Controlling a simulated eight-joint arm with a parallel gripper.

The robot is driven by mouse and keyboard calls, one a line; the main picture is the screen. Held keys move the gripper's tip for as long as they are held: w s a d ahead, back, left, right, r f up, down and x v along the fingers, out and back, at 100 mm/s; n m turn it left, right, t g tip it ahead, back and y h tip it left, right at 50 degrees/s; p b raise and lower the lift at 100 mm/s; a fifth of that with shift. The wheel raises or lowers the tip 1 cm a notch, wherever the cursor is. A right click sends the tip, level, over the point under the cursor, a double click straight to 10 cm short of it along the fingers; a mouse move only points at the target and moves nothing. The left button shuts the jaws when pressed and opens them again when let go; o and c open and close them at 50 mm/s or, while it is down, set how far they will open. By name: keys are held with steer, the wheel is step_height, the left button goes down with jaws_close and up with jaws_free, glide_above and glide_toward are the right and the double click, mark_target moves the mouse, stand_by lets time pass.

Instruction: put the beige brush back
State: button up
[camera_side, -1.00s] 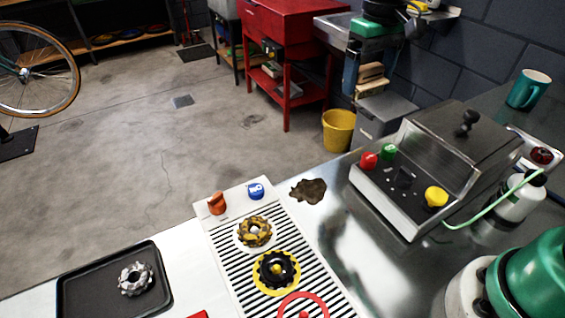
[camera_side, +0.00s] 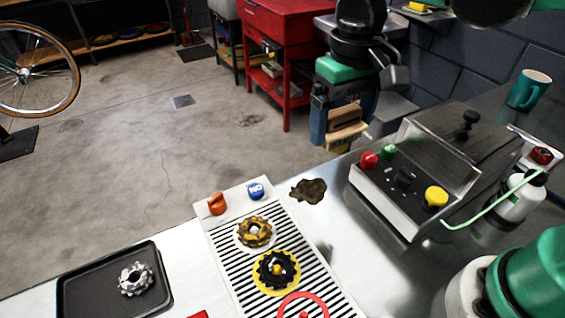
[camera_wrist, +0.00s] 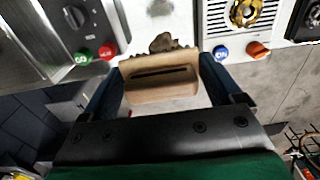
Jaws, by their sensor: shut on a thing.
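The beige brush (camera_side: 346,132) is a block with a pale wooden body, held between the fingers of my gripper (camera_side: 342,118). My gripper is shut on it and hangs in the air past the bench's back edge, left of the grey machine. In the wrist view the brush (camera_wrist: 160,80) lies crosswise between the two blue fingers, with a dark slot along its face and dark bristle tips showing at its far edge. I cannot make out a marked place for the brush.
A dark brown stain (camera_side: 309,190) lies on the metal bench top. A striped board (camera_side: 240,279) holds toothed rings, an orange knob and a blue knob. A black tray (camera_side: 98,291) with a silver sprocket (camera_side: 135,279) is at left. The grey machine (camera_side: 430,165) with coloured buttons stands right.

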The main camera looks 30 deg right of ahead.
mark_target(347, 125)
step_height(347, 125, down, 16)
steer(key=shift+r, duration=0.1)
stand_by(0.5)
steer(key=o, duration=1)
step_height(347, 125, up, 12)
steer(key=shift+f, duration=0.1)
steer(key=shift+d+r, duration=0.2)
steer(key=shift+d, duration=0.1)
steer(key=s+d+t, duration=0.1)
steer(key=d+t, duration=0.6)
steer(key=d, duration=0.2)
steer(key=shift+s+r, duration=0.25)
steer(key=shift+r, duration=0.05)
